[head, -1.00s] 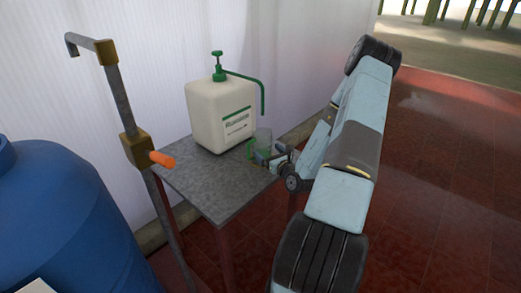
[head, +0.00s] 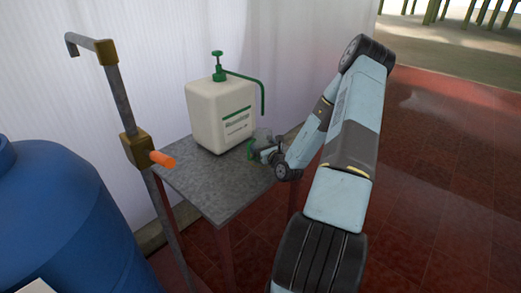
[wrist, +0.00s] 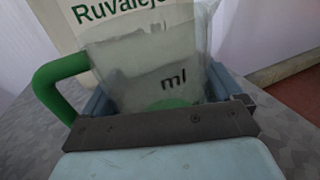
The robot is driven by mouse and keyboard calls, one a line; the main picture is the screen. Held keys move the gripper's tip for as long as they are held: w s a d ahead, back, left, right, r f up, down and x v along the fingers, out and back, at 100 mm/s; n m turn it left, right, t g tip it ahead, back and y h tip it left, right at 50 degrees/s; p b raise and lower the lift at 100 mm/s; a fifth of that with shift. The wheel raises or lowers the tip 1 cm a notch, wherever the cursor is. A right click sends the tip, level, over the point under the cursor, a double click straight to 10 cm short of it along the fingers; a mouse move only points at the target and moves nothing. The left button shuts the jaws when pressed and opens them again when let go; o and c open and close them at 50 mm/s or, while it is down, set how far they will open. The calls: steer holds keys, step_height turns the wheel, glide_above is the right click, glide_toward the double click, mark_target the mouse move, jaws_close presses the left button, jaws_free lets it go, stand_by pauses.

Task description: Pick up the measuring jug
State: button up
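The measuring jug (wrist: 150,65) is clear, with "ml" printed on it and a green handle (wrist: 58,85) on its left in the wrist view. It stands upright on the grey table, beside the white pump canister. In the head view the jug (head: 263,134) is partly hidden behind my gripper (head: 266,152). In the wrist view my gripper (wrist: 160,98) has its fingers wide apart, one on each side of the jug body. The handle lies outside the left finger. I see no clear grip on the jug, and finger contact is hard to make out.
The white canister (head: 222,117) with a green pump and spout stands close behind the jug. The table (head: 200,183) is clear in front. A pipe with an orange-handled tap (head: 162,159) rises at its left, near a blue barrel (head: 65,220).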

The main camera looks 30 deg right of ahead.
steer(key=c, duration=0.7)
step_height(320, 180, up, 18)
stand_by(0.6)
